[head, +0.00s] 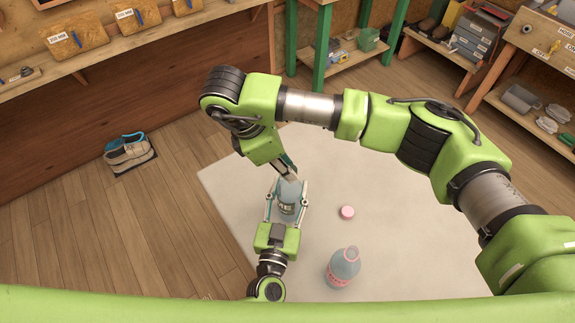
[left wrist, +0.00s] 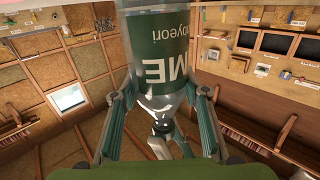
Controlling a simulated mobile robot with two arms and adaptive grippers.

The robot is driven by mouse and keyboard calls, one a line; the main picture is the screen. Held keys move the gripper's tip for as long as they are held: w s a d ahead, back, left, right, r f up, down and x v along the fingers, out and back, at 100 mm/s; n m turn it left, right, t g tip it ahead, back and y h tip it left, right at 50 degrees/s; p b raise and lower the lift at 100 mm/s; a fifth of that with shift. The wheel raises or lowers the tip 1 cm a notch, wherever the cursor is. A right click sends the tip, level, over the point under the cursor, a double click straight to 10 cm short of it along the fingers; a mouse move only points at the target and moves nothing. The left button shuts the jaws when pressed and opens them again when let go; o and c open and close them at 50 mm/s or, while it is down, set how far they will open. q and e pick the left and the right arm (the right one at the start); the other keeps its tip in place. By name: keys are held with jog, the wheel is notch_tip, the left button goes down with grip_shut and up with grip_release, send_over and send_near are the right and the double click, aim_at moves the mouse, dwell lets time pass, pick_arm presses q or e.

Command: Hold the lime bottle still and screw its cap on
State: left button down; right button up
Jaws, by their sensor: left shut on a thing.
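The lime bottle (head: 287,204), clear with a dark green label, stands upright on the pale mat. My left gripper (head: 286,207) is shut on its sides. In the left wrist view the bottle (left wrist: 158,50) shows upside down, with "ME" on its label, between the fingers of the left gripper (left wrist: 160,105).
A pink cap (head: 347,212) lies on the mat (head: 225,180) to the right. A clear bottle with a pink label (head: 342,267) stands near the mat's front. Shoes (head: 128,152) lie on the floor at left. Shelves and workbenches line the back. My right arm spans above the mat.

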jog(key=m+g, duration=0.1)
jog(key=m, duration=0.1)
jog(key=shift+w+m, duration=0.1)
jog(key=shift+m, duration=0.3)
jog(key=o, duration=0.7)
jog(key=shift+r, duration=2.25)
jog(key=shift+c, duration=0.4)
